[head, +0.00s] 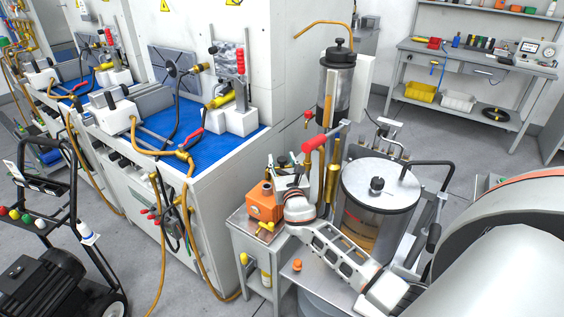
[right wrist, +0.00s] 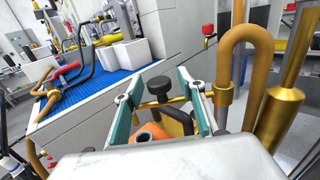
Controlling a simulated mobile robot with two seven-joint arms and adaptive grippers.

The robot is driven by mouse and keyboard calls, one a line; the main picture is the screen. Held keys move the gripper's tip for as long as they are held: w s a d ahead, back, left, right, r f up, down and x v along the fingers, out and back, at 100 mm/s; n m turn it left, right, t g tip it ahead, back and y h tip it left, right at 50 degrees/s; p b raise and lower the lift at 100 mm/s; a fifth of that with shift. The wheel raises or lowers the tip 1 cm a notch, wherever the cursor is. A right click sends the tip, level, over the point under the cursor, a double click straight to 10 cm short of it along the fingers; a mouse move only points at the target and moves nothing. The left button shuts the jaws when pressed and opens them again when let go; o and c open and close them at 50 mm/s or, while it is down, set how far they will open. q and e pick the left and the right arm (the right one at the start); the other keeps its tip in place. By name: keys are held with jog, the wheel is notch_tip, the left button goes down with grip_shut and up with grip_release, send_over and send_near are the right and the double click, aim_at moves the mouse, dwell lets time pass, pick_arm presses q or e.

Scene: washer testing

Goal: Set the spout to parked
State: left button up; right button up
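A bent brass tube, which looks like the spout, arches at the right of the right wrist view (right wrist: 243,40), with a brass collar (right wrist: 223,93) low on its near leg. In the head view brass tubing (head: 331,182) stands between the orange unit and the glass tank; I cannot tell which piece is the spout. My right gripper (head: 289,180) is above the orange unit (head: 263,205). In the right wrist view its two teal-padded fingers (right wrist: 158,97) are apart, with a black knob (right wrist: 159,87) seen between them. The collar is just right of the right finger; contact is unclear. My left gripper is not in view.
A red-handled lever (head: 314,144) is close by. A white bench with blue mat (head: 205,135) is left; a grey workbench (head: 470,65) is far right.

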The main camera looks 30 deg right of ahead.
grip_shut()
jog(key=shift+w, duration=0.1)
